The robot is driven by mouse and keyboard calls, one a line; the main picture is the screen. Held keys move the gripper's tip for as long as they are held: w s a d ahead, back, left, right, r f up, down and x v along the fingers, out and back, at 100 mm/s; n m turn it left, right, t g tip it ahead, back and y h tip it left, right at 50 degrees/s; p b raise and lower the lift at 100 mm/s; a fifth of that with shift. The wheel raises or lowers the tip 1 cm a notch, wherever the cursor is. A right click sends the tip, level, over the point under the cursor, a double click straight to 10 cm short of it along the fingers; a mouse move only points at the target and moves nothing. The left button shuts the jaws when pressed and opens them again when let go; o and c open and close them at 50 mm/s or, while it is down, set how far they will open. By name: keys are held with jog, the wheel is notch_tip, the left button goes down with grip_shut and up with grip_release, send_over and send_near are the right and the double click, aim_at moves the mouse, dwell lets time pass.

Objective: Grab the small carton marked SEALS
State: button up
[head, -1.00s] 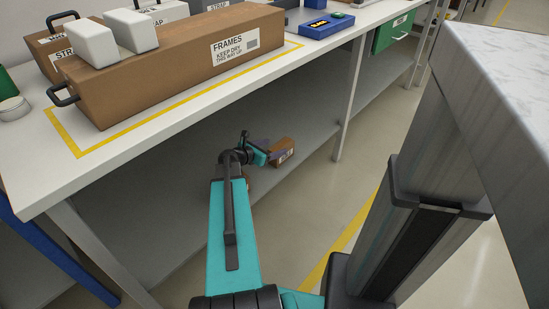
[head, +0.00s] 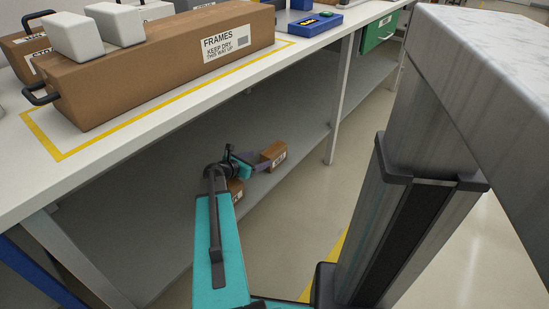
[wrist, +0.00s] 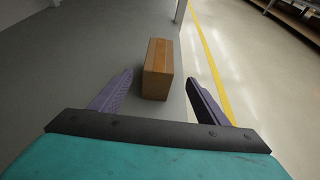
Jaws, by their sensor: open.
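A small brown carton (head: 272,154) with a white label stands on the grey lower shelf under the bench. Its lettering is too small to read, so I cannot tell if it says SEALS. In the wrist view a brown carton (wrist: 158,70) lies straight ahead, its near end roughly level with the fingertips. My gripper (wrist: 159,78) is open, with one purple finger to each side and a gap on both sides. In the head view my gripper (head: 252,163) is close beside the labelled carton. A second brown carton (head: 236,190) is partly hidden behind my arm.
The bench top (head: 60,135) overhangs the shelf (head: 150,245). A metal bench leg (head: 341,105) stands right of the cartons. A long FRAMES box (head: 155,70) lies on the bench. A marble-topped surface (head: 490,60) is near at right. Open floor (head: 310,220) lies in front.

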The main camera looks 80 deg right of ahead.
aim_at(265, 157)
jog(key=b+x, duration=0.2)
jog(key=x, duration=0.6)
jog(key=shift+d+f, duration=0.1)
jog(key=shift+d, duration=0.05)
jog(key=shift+b+x, duration=1.4)
jog(key=shift+x, duration=0.6)
jog(key=shift+s+d+f, duration=0.15)
jog(key=shift+s+d, duration=0.05)
jog(key=shift+d, duration=0.3)
jog(key=shift+w, duration=0.1)
jog(key=c, duration=1.4)
